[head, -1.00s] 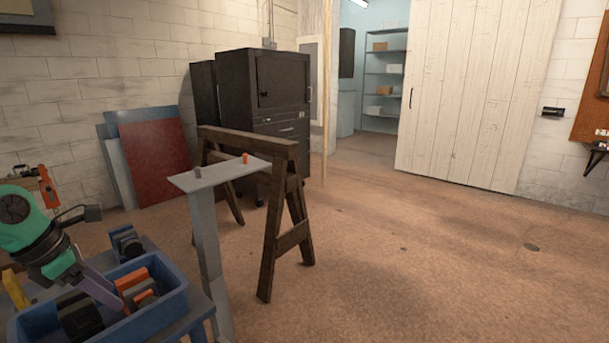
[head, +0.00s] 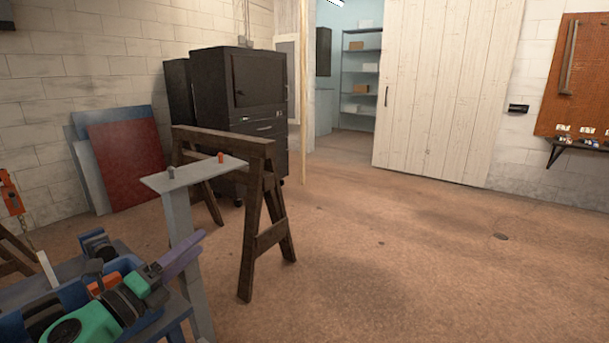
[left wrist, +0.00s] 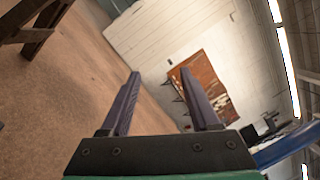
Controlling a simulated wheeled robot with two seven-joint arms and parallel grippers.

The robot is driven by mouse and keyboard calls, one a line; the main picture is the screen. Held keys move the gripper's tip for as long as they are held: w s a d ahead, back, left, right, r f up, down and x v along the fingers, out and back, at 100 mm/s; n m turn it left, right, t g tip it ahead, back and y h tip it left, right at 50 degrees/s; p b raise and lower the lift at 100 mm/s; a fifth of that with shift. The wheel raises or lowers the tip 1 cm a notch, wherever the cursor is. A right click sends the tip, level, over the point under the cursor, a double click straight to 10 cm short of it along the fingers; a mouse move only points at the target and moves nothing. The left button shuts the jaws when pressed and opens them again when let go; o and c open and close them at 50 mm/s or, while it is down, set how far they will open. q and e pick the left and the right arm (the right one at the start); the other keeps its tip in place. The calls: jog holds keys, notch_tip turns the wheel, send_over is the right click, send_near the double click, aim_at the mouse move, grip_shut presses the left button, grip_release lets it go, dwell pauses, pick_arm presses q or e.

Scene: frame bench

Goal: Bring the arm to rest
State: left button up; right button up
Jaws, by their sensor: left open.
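My left arm comes in at the lower left of the head view, green and black. Its gripper (head: 182,252) has purple fingers and points to the right, above the bin and the blue bench. In the left wrist view the two fingers of the left gripper (left wrist: 160,74) stand apart with nothing between them. Beyond them are floor and a white wall. My right gripper is in neither view.
A blue bin (head: 72,292) with orange and dark parts is partly hidden behind my arm. A grey stand (head: 192,176) bears two small pegs, one orange, one grey. A wooden sawhorse (head: 268,205) stands beside it. Open floor (head: 400,260) lies to the right.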

pick_arm(q)
jog(key=s+a+f+n+g+y, duration=0.35)
jog(key=f+n+y, duration=0.25)
jog(key=f+n, duration=0.5)
jog(key=s+a+f+n+g+y, duration=0.2)
jog(key=s+a+f+n+y, duration=0.2)
jog(key=f+n+y, duration=0.6)
jog(key=s+d+f+n+g+h, duration=0.3)
jog(key=s+f+g, duration=0.15)
jog(key=s, duration=0.35)
jog(key=s+d+f+n+g+h, duration=0.3)
jog(key=s+d+f+n+h, duration=0.15)
jog(key=s, duration=0.25)
jog(key=s+f+m+g+p, duration=0.1)
jog(key=s+f+p, duration=0.1)
jog(key=f, duration=0.9)
jog(key=s+f+g+p, duration=0.1)
jog(key=s+f+p, duration=0.1)
jog(key=f, duration=0.9)
jog(key=s+a+f+p, duration=0.1)
jog(key=s+a+f, duration=0.1)
jog(key=s+f, duration=0.3)
jog(key=s+a+f+g+y+p, duration=0.1)
jog(key=s+f, duration=0.4)
jog(key=s, duration=0.5)
jog(key=shift+s+a, duration=0.35)
jog(key=shift+s, duration=0.05)
